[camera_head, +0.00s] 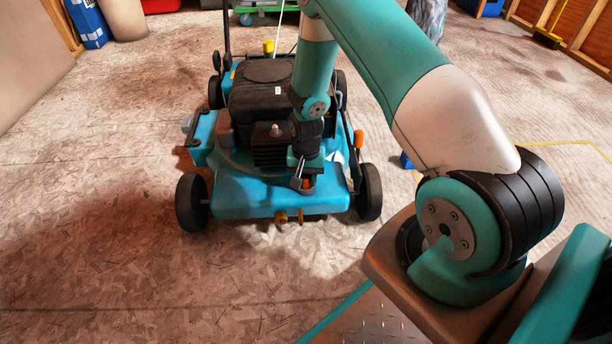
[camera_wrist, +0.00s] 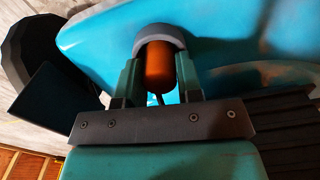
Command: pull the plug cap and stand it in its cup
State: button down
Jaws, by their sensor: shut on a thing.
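The plug cap looks to be the orange cylinder (camera_wrist: 158,66) in the wrist view, with a dark lead showing at its near end. My gripper (camera_wrist: 157,80) is shut on it, one finger on each side. A grey curved rim (camera_wrist: 160,37), perhaps the cup, arches around the cap's far end; I cannot tell whether the cap sits inside it. In the head view my gripper (camera_head: 304,178) is low over the front deck of the blue mower (camera_head: 260,193), just in front of the black engine (camera_head: 262,95). A small bit of orange shows there.
The mower's wheels (camera_head: 191,202) stand on the chipboard floor, which is clear to the left. An orange knob (camera_head: 359,138) and a white piece (camera_head: 337,158) are on the mower's right side.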

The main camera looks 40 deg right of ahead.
jog(key=c, duration=0.7)
grip_release()
